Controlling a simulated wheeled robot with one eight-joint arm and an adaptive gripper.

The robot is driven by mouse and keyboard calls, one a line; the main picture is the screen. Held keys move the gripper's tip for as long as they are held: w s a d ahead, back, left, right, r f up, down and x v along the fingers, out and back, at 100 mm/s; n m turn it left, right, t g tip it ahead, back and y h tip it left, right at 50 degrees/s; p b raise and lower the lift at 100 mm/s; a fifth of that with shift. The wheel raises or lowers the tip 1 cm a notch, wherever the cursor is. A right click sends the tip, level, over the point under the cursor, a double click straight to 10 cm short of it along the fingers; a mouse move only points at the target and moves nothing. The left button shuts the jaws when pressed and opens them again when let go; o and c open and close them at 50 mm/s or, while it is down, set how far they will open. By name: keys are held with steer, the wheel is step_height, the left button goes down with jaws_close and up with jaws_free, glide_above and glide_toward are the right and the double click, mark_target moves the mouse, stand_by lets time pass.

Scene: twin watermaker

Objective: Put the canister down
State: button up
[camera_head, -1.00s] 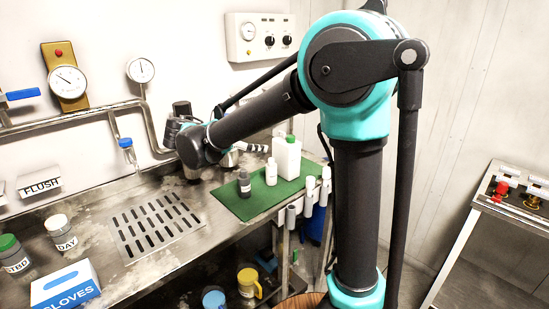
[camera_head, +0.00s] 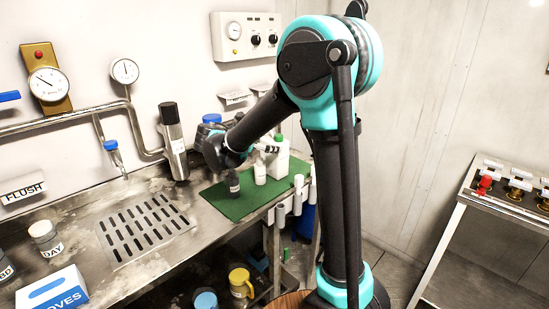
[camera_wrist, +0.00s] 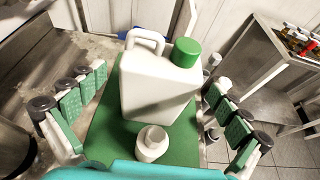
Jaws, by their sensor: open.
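In the wrist view the canister (camera_wrist: 155,85) fills the middle. My gripper (camera_wrist: 158,88) is open, with one padded finger on each side of the canister and visible gaps between. The gripper (camera_head: 264,148) is small and partly hidden in the head view.
A metal cylinder (camera_head: 174,145) and a blue-capped container (camera_head: 211,119) stand behind. White holders (camera_head: 297,197) line the front edge.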

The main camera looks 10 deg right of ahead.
steer(key=x, duration=0.4)
steer(key=shift+d, duration=0.2)
steer(key=c, duration=1.6)
steer(key=shift+c, duration=0.6)
steer(key=shift+r, duration=0.1)
